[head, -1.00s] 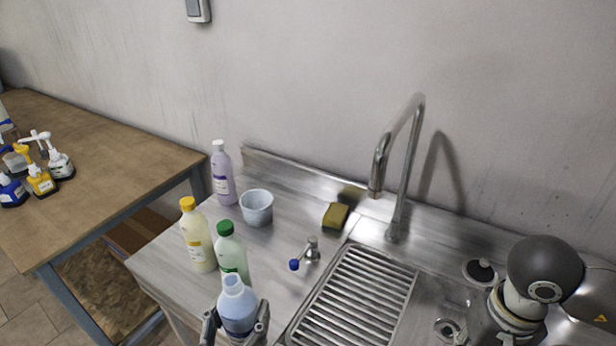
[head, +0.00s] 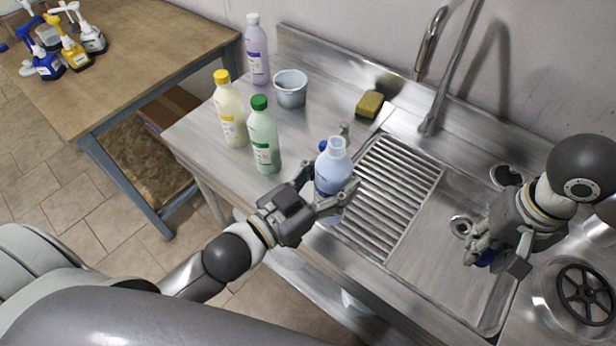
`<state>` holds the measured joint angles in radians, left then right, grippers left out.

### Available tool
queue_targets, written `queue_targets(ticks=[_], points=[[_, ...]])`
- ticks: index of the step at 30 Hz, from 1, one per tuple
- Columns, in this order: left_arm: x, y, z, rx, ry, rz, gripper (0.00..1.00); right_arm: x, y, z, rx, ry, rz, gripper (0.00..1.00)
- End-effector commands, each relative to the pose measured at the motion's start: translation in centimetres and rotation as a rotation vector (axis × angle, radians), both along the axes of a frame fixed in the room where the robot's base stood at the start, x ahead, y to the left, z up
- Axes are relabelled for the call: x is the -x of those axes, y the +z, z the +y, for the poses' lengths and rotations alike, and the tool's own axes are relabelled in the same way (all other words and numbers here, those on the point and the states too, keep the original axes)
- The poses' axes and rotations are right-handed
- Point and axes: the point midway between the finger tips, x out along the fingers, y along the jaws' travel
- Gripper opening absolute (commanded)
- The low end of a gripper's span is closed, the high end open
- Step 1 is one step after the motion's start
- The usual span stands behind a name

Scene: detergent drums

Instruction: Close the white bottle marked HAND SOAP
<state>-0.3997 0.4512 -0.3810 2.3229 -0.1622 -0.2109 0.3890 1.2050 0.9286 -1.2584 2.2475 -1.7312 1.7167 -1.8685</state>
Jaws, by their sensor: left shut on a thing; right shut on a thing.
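My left gripper (head: 335,198) is shut on a pale blue bottle (head: 334,168), with a finger on either side of its body. The bottle stands about upright near the front left of the drainer, and its mouth is open with no cap on it. I cannot read its label. My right gripper (head: 494,256) is over the sink basin, shut on a small blue thing (head: 484,258), mostly hidden by the fingers; it looks like a cap. No bottle with a readable HAND SOAP mark shows.
Green-capped (head: 264,138), yellow-capped (head: 229,112) and purple (head: 257,52) bottles and a grey cup (head: 291,89) stand left of the drainer (head: 392,190). Several pump bottles (head: 70,48) stand on the wooden table.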

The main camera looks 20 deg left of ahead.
Motion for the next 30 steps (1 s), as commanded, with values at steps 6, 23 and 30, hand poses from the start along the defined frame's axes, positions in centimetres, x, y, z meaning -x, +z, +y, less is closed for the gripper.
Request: queue_targets(ticks=[6,23,30], points=[[-1.1,0.5,-2.4,0.0,-0.121,-0.009,0.08,0.0,0.0,0.0,0.0,0.0,0.0,0.22],[-1.7,0.5,-3.9,0.001,-0.196,-0.004,0.08,0.0,0.0,0.0,0.0,0.0,0.0,0.22],[-1.7,0.4,-3.9,0.001,-0.195,-0.001,0.08,-0.6,0.4,0.6,-0.004,-0.002,-0.003,0.22]])
